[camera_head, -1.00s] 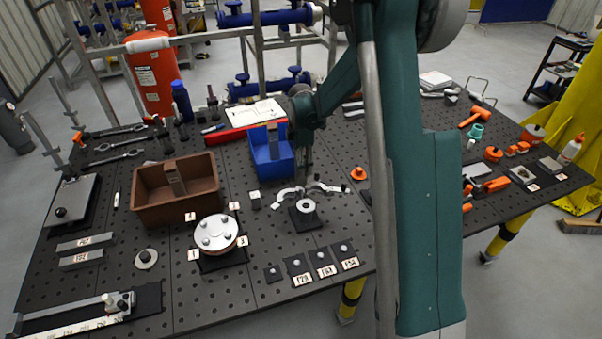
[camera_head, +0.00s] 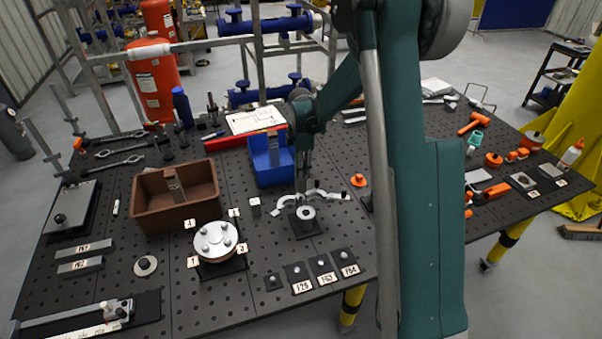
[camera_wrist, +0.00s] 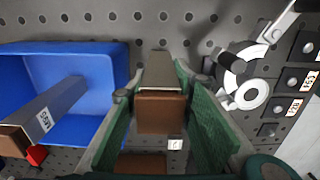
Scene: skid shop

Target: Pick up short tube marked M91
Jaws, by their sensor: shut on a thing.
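My gripper (camera_wrist: 155,100) has its two green fingers shut on a short square tube (camera_wrist: 157,108) with a grey top face and a brown end. No marking shows on this tube, so I cannot confirm that it is M91. In the head view my gripper (camera_head: 304,182) hangs just right of the blue bin, and the held tube is not clear there. Another grey tube (camera_wrist: 50,112) with a brown end leans in the blue bin (camera_wrist: 92,58); its label looks like M85 but is hard to read.
A brown bin (camera_head: 150,212) with a grey piece (camera_head: 174,190) inside stands left of the blue bin. A clamp fixture with a ring (camera_head: 306,213) is close to my gripper. A small grey block (camera_head: 255,207) and a round flange (camera_head: 215,238) stand nearby.

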